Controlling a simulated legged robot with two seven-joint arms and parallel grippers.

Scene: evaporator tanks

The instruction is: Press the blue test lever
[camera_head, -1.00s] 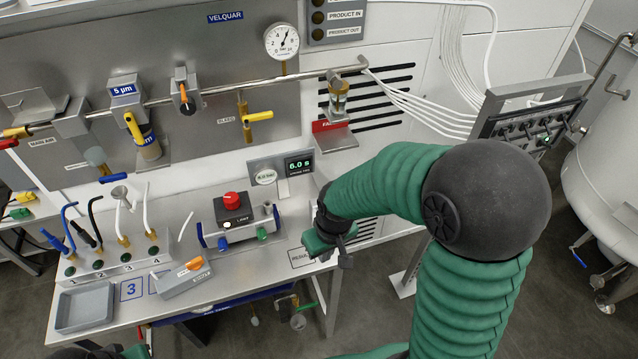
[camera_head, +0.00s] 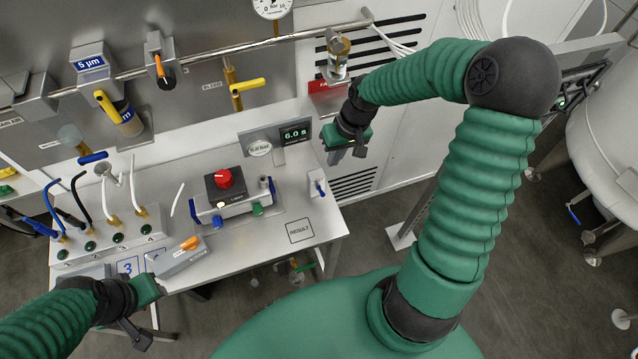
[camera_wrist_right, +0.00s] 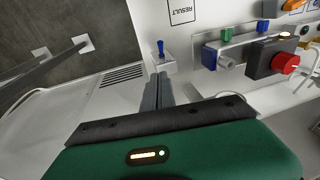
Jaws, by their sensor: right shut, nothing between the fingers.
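The blue test lever (camera_head: 319,189) stands on a small white box (camera_head: 315,179) at the right end of the bench, near the RESULT square. In the right wrist view the blue lever (camera_wrist_right: 161,47) stands upright on its box, just beyond my fingertips. My right gripper (camera_head: 348,152) is shut and empty, up and to the right of the lever in the head view. In the wrist view its closed fingers (camera_wrist_right: 158,78) point towards the box, with a small gap in the picture; contact is not seen. My left gripper (camera_head: 160,287) is at the lower left, its fingers unclear.
A test unit with a red button (camera_head: 223,179) stands left of the lever. The RESULT square (camera_head: 301,230) is bare. A display (camera_head: 295,135) and a gauge are behind. A grey device with an orange switch (camera_head: 190,243) lies near my left gripper. Pipes and valves line the wall.

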